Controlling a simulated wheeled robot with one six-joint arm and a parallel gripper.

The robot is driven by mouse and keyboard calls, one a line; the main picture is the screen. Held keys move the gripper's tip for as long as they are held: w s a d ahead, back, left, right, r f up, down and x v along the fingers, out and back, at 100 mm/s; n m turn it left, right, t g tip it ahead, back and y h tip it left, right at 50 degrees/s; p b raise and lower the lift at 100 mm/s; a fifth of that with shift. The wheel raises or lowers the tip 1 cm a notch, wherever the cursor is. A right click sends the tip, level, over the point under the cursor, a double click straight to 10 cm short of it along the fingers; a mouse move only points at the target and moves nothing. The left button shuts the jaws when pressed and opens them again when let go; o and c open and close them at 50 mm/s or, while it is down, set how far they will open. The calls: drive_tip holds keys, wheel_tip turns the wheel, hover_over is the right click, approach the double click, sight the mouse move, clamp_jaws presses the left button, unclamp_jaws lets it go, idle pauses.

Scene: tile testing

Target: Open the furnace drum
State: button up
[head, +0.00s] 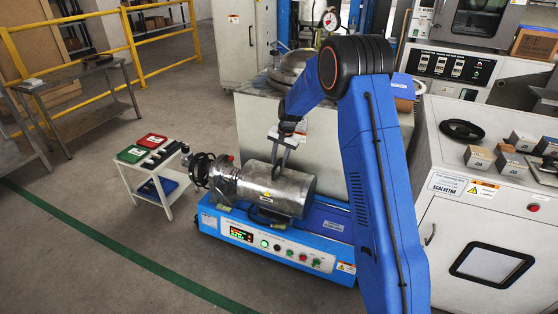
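The furnace drum (288,192) is a shiny silver cylinder lying on its side on a blue machine base (325,222). Its upper shell looks closed along the length. A dark loop-shaped handle (270,216) shows low on its front side. My blue arm comes in from the right and bends down over the drum. My gripper (283,160) is above the top of the drum, with grey bars pointing down towards it. I cannot tell whether they touch the drum or how far apart the fingers are.
A control panel (290,250) with buttons and a lit display is on the base's front. A white cart (160,192) with red and green boxes stands left. A grey cabinet (325,150) is behind the drum, and a white cabinet (480,225) stands right. The floor at front left is clear.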

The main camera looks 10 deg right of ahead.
clamp_jaws()
drive_tip(key=s+d, duration=0.8)
drive_tip(key=d, duration=0.3)
drive_tip(key=s+d, duration=0.8)
drive_tip(key=d, duration=0.3)
unclamp_jaws()
drive_tip(key=shift+r, duration=0.1)
wheel_tip(320, 180, up, 17)
drive_tip(key=s+d, duration=0.2)
drive_tip(key=shift+d, duration=0.4)
